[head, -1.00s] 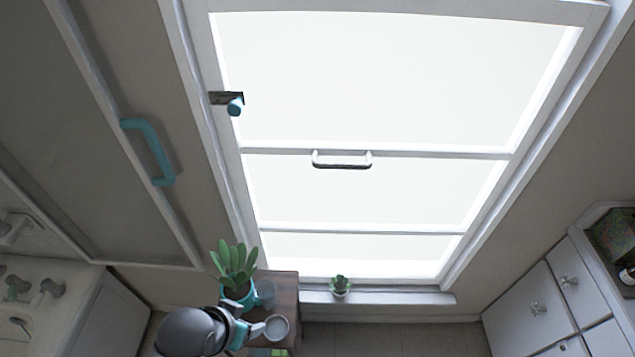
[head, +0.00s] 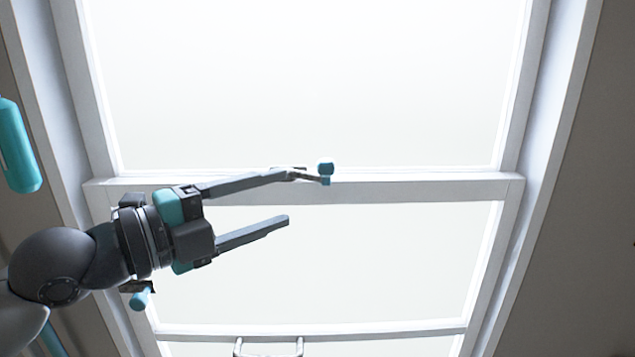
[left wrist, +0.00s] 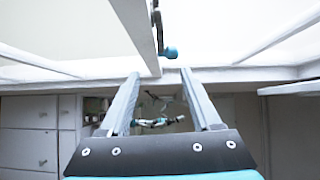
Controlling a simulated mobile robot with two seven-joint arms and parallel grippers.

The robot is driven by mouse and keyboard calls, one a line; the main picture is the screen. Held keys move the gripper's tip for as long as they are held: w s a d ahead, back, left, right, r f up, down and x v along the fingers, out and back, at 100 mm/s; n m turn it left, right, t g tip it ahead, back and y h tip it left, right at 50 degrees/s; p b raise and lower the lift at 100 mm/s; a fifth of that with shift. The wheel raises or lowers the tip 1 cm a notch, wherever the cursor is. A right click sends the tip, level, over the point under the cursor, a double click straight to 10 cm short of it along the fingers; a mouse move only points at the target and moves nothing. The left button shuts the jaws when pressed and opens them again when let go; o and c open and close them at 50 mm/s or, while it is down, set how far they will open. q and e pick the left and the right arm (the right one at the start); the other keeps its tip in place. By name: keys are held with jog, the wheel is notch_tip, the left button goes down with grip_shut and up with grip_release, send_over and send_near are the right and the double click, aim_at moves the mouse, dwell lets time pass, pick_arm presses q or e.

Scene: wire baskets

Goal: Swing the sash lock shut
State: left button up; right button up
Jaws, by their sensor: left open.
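The sash lock (head: 325,172) is on the white rail across the window in the head view. Its thin lever points right and ends in a teal knob. The lever and teal knob also show in the left wrist view (left wrist: 169,53), above and between the fingertips. My left gripper (head: 289,197) comes in from the left, open and empty. Its upper fingertip overlaps the lock's base at the lever's left end in the head view; I cannot tell if they touch. The lower finger lies below the rail, over the lower pane. My right gripper is not in view.
A dark plate with a teal knob (head: 140,298) is on the left window frame below my gripper. A window handle (head: 268,347) is at the bottom edge. A teal handle (head: 17,147) is at the far left. The panes right of the lock are clear.

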aim_at(324, 176)
pick_arm(q)
jog(key=shift+r+p+x, duration=0.2)
jog(key=shift+p+x, duration=0.25)
jog(key=shift+x, duration=0.45)
jog(key=shift+r+p+x, duration=0.25)
jog(key=shift+p+x, duration=0.25)
jog(key=shift+x, duration=0.45)
jog(key=shift+r+p+x, duration=0.2)
jog(key=shift+p+x, duration=0.25)
jog(key=shift+x, duration=0.45)
jog(key=shift+p+x, duration=0.45)
jog(key=shift+x, duration=0.95)
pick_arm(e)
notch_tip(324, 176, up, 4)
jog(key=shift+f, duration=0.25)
pick_arm(q)
jog(key=shift+w+d, duration=0.2)
jog(key=shift+d, duration=0.05)
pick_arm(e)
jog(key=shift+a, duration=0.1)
